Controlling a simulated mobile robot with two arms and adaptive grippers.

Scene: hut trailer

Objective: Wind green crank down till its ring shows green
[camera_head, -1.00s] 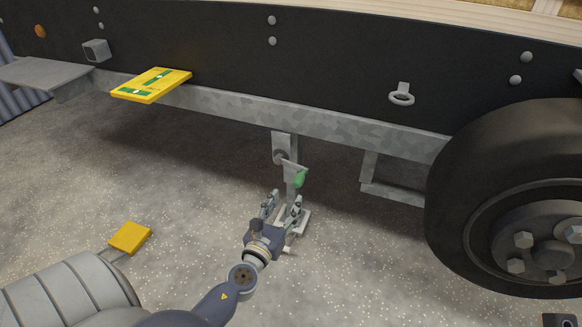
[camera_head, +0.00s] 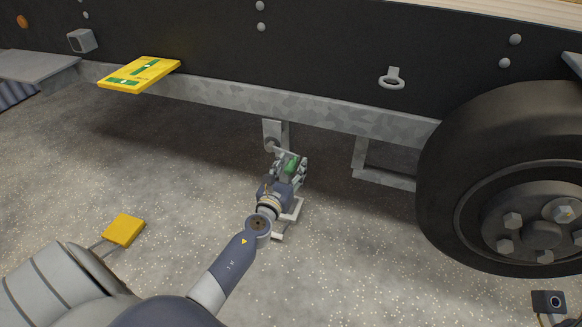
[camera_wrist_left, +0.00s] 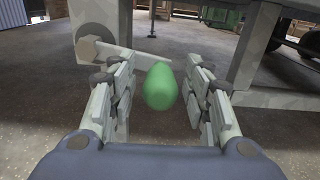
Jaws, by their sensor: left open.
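The green crank knob (camera_head: 291,166) is on a short grey crank arm below the trailer's frame rail. In the left wrist view the knob (camera_wrist_left: 161,88) is between the two fingers, with a visible gap on both sides. My left gripper (camera_head: 290,168) is open around the knob. The crank arm (camera_wrist_left: 146,61) runs from a round pivot (camera_wrist_left: 87,49) at the left to behind the knob. The leg's mounting plate (camera_head: 274,131) hangs from the rail and its foot plate (camera_head: 288,218) is low near the ground. I cannot make out an indicator ring. My right gripper is not in view.
A yellow board with green vials (camera_head: 138,75) sticks out from the rail. A yellow block (camera_head: 123,231) is at the lower left. A large wheel (camera_head: 510,190) stands at the right, and a metal step bracket (camera_head: 385,175) is between it and the crank.

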